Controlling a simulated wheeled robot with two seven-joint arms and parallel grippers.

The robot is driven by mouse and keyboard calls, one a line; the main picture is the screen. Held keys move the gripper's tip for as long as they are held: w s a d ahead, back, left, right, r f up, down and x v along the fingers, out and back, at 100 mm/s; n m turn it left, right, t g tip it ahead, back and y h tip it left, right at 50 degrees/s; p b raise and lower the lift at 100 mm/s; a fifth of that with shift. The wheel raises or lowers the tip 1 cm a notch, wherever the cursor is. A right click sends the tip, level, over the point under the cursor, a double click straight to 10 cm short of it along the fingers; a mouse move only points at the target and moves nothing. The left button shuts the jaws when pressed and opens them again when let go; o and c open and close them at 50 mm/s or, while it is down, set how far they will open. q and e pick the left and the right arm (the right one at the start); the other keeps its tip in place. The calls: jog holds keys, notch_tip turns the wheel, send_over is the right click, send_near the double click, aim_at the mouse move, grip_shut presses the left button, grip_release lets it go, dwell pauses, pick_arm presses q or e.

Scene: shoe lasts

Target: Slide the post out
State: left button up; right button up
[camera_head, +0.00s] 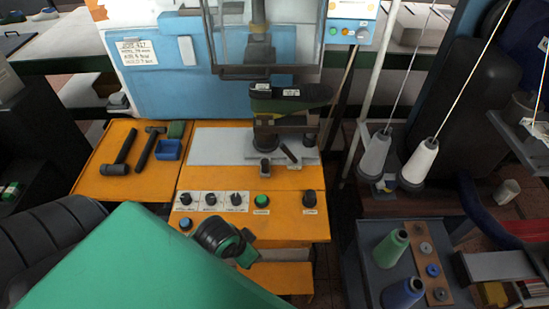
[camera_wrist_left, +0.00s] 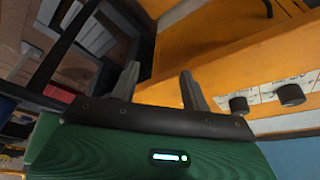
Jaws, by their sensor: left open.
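A dark shoe last with a green side (camera_head: 290,104) sits on a dark post (camera_head: 268,143) on the grey plate (camera_head: 215,147) of the blue machine. A small lever (camera_head: 290,153) and a short dark cylinder (camera_head: 265,169) stand at the post's foot. My left gripper shows in the left wrist view (camera_wrist_left: 160,72) with its two fingers apart and nothing between them. In the head view its green and black wrist is in front of the orange control panel (camera_head: 250,228), well short of the post. Its fingertips are not clear there. My right gripper is not in view.
Knobs and buttons (camera_head: 237,199) line the panel's front; knobs also show in the left wrist view (camera_wrist_left: 290,94). Hammers (camera_head: 148,147) and a blue box (camera_head: 168,150) lie to the left. A cart with thread cones (camera_head: 392,247) stands at right. The machine's head (camera_head: 258,50) hangs above the last.

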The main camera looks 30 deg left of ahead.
pick_arm(q)
jog(key=w+a, duration=0.2)
jog(key=w, duration=0.1)
jog(key=w+a+r+m+t+h, duration=0.1)
jog(key=w+a, duration=0.1)
jog(key=w, duration=0.1)
jog(key=w+a+m+h, duration=0.1)
jog(key=w+a, duration=0.2)
jog(key=shift+w+a+r+t, duration=0.1)
jog(key=shift+w+r+t, duration=0.1)
jog(key=shift+r+t, duration=0.2)
jog(key=t+h, duration=0.1)
jog(key=t, duration=0.1)
send_near(264, 161)
jog(key=p+x, duration=0.3)
jog(key=x, duration=0.8)
jog(key=shift+x, duration=0.75)
jog(key=shift+f, duration=0.1)
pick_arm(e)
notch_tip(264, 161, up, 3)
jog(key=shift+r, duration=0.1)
pick_arm(q)
jog(key=shift+m, duration=0.3)
grip_shut()
